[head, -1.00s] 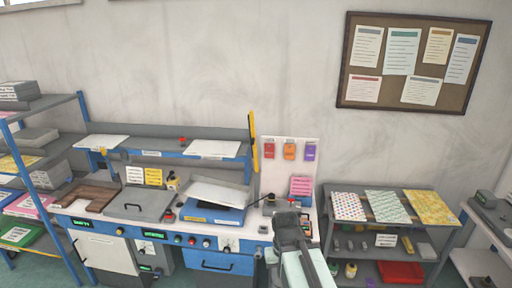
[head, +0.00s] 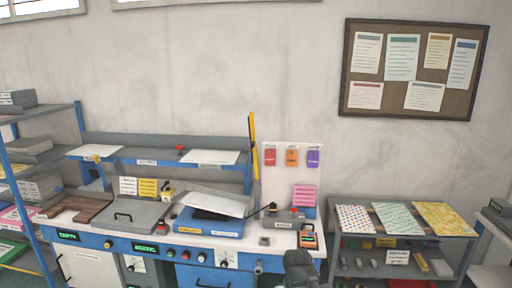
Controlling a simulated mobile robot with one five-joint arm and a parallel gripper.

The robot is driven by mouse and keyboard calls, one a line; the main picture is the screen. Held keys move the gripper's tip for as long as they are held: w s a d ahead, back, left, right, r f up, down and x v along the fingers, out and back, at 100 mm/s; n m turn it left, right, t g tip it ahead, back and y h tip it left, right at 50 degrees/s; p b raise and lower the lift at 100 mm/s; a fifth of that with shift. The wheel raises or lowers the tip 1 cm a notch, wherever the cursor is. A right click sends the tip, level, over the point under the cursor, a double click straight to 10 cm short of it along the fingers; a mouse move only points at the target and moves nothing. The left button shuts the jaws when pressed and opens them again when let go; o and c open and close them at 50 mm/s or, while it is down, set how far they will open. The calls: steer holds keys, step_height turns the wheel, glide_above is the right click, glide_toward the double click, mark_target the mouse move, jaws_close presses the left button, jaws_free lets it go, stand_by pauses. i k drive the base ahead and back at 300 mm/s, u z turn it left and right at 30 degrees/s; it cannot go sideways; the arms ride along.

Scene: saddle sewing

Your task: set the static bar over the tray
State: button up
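A long yellow and black bar (head: 253,146) stands upright at the right end of the bench's upper shelf; it looks like the static bar. A blue tray-like unit (head: 209,227) sits on the bench with a pale grey plate (head: 216,202) tilted up above a dark opening. It may be the tray, but I cannot tell for certain. The dark grey end of my arm, with my gripper (head: 300,262), shows at the bottom, in front of the bench and well below the bar. Its fingers cannot be made out. I see nothing held.
The white bench top (head: 268,238) also holds a grey lidded box (head: 131,215), brown boards (head: 75,208) and small devices at right. A low rack (head: 400,246) with patterned sheets stands at right, a blue-post shelf (head: 40,215) at left. A gap separates bench and rack.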

mark_target(252, 130)
steer(key=z, duration=1.85)
steer(key=i, duration=1.35)
steer(key=u, duration=3.45)
steer(key=i, duration=0.95)
